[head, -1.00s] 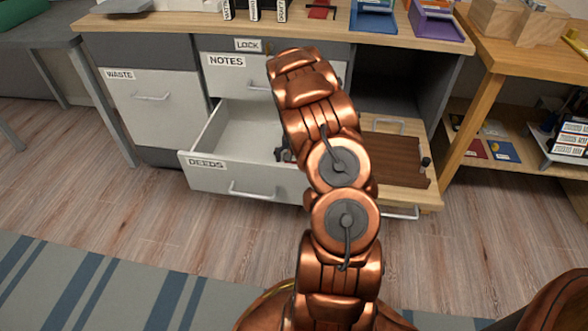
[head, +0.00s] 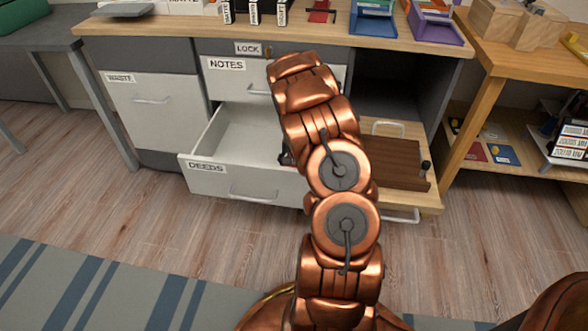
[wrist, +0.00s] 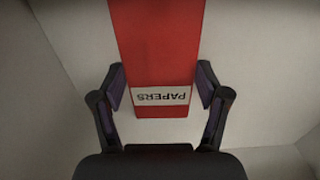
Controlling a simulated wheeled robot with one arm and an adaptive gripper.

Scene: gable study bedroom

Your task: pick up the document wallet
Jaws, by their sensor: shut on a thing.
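The document wallet shows in the wrist view as a red, flat, upright-looking piece (wrist: 160,45) with a white label reading PAPERS, upside down in that picture. My gripper (wrist: 160,90) has a dark finger on each side of the wallet near its labelled end, and it is shut on it. Pale drawer walls surround them. In the head view the open DEEDS drawer (head: 235,181) is pulled out, and my copper arm reaches over its right part. The arm hides the wallet there and nearly all of the gripper.
The NOTES drawer (head: 227,77) above and the WASTE front (head: 150,125) at the left are shut. A wooden pull-out with a dark brown slatted piece (head: 398,165) is right of my arm. The desktop (head: 190,25) holds trays and boxes. Open floor lies in front.

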